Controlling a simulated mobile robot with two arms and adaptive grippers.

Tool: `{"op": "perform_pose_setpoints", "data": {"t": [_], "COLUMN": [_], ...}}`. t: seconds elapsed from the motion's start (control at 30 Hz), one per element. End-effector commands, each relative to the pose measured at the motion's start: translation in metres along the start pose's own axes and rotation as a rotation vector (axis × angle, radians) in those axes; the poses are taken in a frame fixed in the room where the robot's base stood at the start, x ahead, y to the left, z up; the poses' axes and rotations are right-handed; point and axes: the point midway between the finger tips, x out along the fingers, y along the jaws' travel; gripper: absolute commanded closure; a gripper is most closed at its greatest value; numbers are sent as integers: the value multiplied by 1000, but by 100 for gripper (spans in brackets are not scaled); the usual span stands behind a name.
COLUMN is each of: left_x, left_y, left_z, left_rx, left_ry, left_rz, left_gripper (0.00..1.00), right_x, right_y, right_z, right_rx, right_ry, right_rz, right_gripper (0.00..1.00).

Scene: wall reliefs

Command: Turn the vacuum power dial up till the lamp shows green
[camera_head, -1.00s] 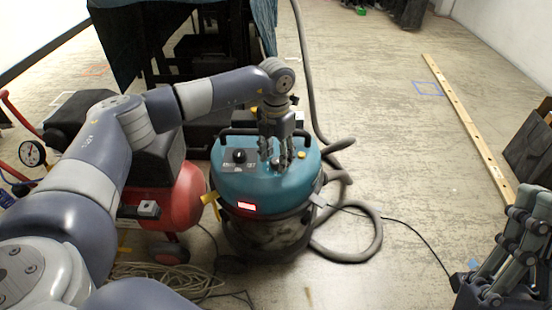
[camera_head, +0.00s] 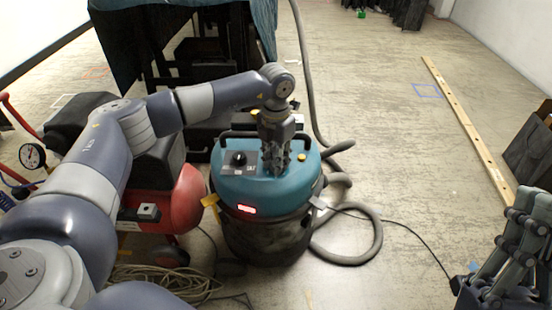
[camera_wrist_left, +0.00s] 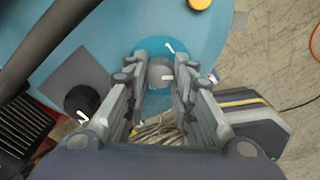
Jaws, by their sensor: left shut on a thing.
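The teal vacuum (camera_head: 225,185) stands mid-view with a lit red lamp (camera_head: 246,209) on its front. A black knob (camera_head: 239,158) sits on a dark plate on its top, and also shows in the left wrist view (camera_wrist_left: 82,101). My left gripper (camera_head: 275,170) points down onto the vacuum's top, right of the black knob. In the left wrist view its fingers (camera_wrist_left: 160,80) are shut on a grey round knob (camera_wrist_left: 160,72) with a white mark, over a blue disc (camera_wrist_left: 180,50). The fingers hide this knob in the head view. My right gripper (camera_head: 510,245) is at the lower right; its opening is unclear.
A red compressor (camera_head: 185,205) with a gauge stands close left of the vacuum. A grey hose (camera_head: 372,240) and thin black cable lie to its right. Coiled cord (camera_head: 155,280) lies in front of the compressor. The floor beyond the hose is largely clear up to a wooden beam (camera_head: 465,125).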

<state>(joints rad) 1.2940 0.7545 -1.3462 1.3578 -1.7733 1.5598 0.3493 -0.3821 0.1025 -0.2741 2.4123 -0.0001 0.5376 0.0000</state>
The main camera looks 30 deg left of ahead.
Motion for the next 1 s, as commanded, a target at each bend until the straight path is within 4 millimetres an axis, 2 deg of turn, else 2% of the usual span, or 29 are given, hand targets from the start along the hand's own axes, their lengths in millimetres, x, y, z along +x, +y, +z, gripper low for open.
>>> {"op": "perform_pose_setpoints", "data": {"t": [0.27,0.4,0.6,0.8,1.0], "left_x": [-2,-3,-2,-1,-1], "left_y": [0,0,0,0,0], "left_z": [0,0,0,0,0], "left_rx": [153,276,465,649,808], "left_ry": [1,1,1,1,1], "left_rz": [1,0,0,0,0], "left_gripper": [100,100,100,100,100], "right_x": [-2,-15,-44,-74,-98], "right_y": [6,11,18,23,27], "right_z": [52,86,126,150,162], "right_rx": [-15,-23,-34,-39,-43], "right_ry": [-277,-472,-726,-921,-1053], "right_rz": [10,18,32,43,52], "right_gripper": [100,100,100,100,100]}}
